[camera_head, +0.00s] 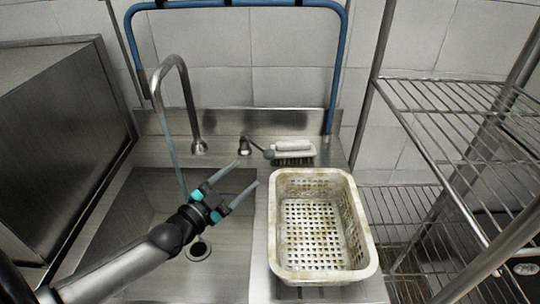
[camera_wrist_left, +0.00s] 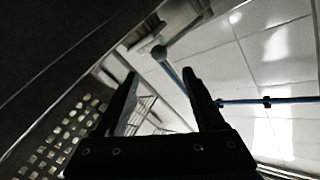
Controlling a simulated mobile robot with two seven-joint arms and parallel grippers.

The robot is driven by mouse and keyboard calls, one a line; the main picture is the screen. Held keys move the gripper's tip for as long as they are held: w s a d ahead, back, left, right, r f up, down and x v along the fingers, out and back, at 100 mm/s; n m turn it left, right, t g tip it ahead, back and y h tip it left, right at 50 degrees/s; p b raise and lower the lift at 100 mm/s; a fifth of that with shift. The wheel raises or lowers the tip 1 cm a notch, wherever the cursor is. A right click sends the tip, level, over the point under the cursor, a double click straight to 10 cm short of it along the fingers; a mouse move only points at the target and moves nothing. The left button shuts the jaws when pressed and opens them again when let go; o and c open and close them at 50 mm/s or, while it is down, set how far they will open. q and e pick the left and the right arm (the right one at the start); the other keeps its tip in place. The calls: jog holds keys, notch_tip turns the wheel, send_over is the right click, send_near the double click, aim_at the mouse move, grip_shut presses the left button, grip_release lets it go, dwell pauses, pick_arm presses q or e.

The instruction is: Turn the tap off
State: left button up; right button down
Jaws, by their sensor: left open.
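The tap's curved metal spout (camera_head: 178,70) rises behind the sink, and a thin stream of water (camera_head: 172,150) falls from it into the basin. The tap handle (camera_head: 244,146) is a small metal knob with a lever, on the ledge right of the spout's base. My left gripper (camera_head: 248,173) is open and empty over the sink's right edge, just in front of the handle and apart from it. In the left wrist view, a round-ended lever (camera_wrist_left: 158,52), apparently the handle, shows beyond the open fingers. My right gripper is not in view.
A perforated white basket (camera_head: 355,235) stands on the counter right of my gripper. A brush (camera_head: 293,152) lies beside the handle. A blue pipe (camera_head: 343,60) runs along the wall. Wire shelves (camera_head: 440,95) stand at right, a metal cabinet (camera_head: 60,140) at left.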

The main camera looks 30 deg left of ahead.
aim_at(265, 157)
pick_arm(q)
jog(key=w, duration=0.3)
jog(key=w+d+b, duration=0.1)
jog(key=w, duration=0.2)
jog(key=w+b, duration=0.1)
jog(key=w, duration=0.1)
jog(key=w+d, duration=0.1)
jog(key=w, duration=0.1)
jog(key=shift+b, duration=0.35)
jog(key=shift+w+d, duration=0.1)
jog(key=shift+w, duration=0.6)
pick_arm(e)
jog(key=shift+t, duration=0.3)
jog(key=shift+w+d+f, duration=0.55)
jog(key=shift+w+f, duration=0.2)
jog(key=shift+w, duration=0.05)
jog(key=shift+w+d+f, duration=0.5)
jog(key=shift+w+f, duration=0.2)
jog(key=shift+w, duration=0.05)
pick_arm(q)
jog(key=shift+c, duration=0.4)
jog(key=c, duration=1)
grip_shut()
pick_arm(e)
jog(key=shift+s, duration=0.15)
pick_arm(q)
jog(key=shift+s+f, duration=0.1)
jog(key=shift+f, duration=0.05)
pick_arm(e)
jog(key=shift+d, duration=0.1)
